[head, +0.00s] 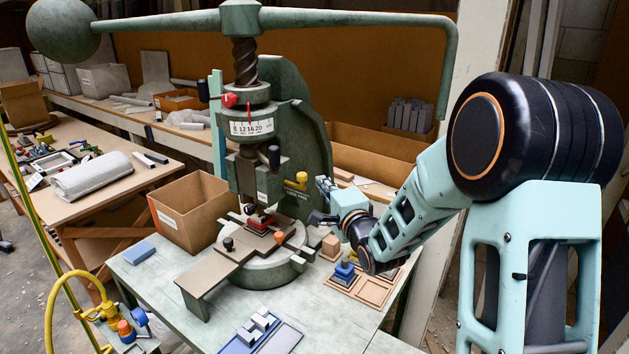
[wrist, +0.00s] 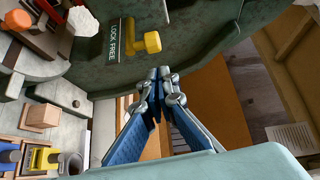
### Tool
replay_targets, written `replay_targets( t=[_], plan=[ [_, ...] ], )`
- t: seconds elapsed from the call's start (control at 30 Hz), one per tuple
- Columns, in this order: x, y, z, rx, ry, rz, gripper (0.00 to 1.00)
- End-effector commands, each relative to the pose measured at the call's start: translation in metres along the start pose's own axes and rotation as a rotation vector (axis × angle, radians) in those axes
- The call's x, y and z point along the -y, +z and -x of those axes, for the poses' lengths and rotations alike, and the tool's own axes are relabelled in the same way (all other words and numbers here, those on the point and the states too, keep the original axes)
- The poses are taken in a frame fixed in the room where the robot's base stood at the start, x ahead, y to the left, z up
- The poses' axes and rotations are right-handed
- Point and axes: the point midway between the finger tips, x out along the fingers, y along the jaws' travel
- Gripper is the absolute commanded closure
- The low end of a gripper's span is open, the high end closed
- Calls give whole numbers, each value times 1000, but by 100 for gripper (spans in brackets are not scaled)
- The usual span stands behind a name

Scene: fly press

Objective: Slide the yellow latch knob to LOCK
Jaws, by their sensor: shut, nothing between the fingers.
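The yellow latch knob (wrist: 152,42) sticks out from the green press frame in the wrist view, beside a dark plate marked LOCK and FREE (wrist: 116,38). It appears beside the FREE end, but its exact setting is hard to tell. In the head view the knob (head: 301,177) is on the front of the press column. My gripper (wrist: 160,73) is shut and empty, its tips a little below the knob in the wrist view, apparently not touching it. In the head view my gripper (head: 315,217) is below and right of the knob.
The press table holds a slide with a red block (head: 262,222). Wooden trays (head: 372,290) with a blue piece (head: 344,270) lie below my wrist. A cardboard box (head: 190,210) stands left. The press's long handle arm (head: 350,19) spans overhead.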

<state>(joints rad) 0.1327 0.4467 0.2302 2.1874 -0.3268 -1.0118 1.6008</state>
Motion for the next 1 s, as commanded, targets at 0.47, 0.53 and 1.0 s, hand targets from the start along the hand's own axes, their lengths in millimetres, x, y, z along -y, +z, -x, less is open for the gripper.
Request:
replay_targets(
  t=[0.47,0.53,1.0],
  plan=[
    [0,18,-17,-1,0,1,100],
    [0,18,-17,-1,0,1,100],
    [1,34,-39,1,-1,1,100]
  ],
)
